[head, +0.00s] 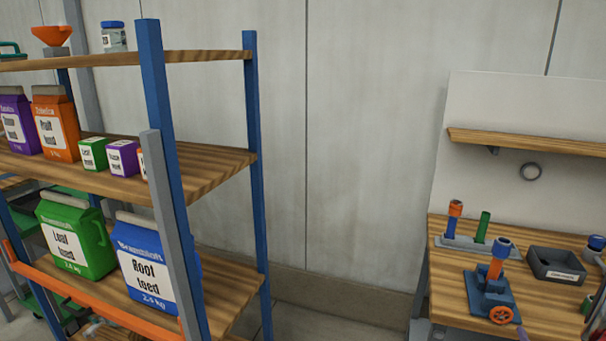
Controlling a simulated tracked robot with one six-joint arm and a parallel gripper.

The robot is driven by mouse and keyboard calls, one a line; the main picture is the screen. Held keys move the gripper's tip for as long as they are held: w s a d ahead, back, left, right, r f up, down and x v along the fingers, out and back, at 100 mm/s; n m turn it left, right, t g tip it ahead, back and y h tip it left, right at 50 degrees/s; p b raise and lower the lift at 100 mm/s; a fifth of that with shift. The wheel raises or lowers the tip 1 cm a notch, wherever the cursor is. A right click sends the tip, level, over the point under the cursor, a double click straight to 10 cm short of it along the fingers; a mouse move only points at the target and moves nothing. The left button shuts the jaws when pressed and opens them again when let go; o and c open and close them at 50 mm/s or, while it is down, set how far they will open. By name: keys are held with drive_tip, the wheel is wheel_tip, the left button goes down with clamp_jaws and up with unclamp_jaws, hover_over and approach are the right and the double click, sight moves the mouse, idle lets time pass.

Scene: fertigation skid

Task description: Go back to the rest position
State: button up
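My gripper is not in this head view, so I cannot see whether it is open or shut or what it may hold. The task names no object. A shelf rack with blue posts and wooden boards (205,170) fills the left side. A wooden workbench (445,275) stands at the right.
The rack holds a green bag (75,238), a blue bag (150,265), an orange bag (55,125) and small boxes. On the bench are a blue device with an orange knob (490,290) and a dark tray (557,265). Bare wall (340,140) lies between.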

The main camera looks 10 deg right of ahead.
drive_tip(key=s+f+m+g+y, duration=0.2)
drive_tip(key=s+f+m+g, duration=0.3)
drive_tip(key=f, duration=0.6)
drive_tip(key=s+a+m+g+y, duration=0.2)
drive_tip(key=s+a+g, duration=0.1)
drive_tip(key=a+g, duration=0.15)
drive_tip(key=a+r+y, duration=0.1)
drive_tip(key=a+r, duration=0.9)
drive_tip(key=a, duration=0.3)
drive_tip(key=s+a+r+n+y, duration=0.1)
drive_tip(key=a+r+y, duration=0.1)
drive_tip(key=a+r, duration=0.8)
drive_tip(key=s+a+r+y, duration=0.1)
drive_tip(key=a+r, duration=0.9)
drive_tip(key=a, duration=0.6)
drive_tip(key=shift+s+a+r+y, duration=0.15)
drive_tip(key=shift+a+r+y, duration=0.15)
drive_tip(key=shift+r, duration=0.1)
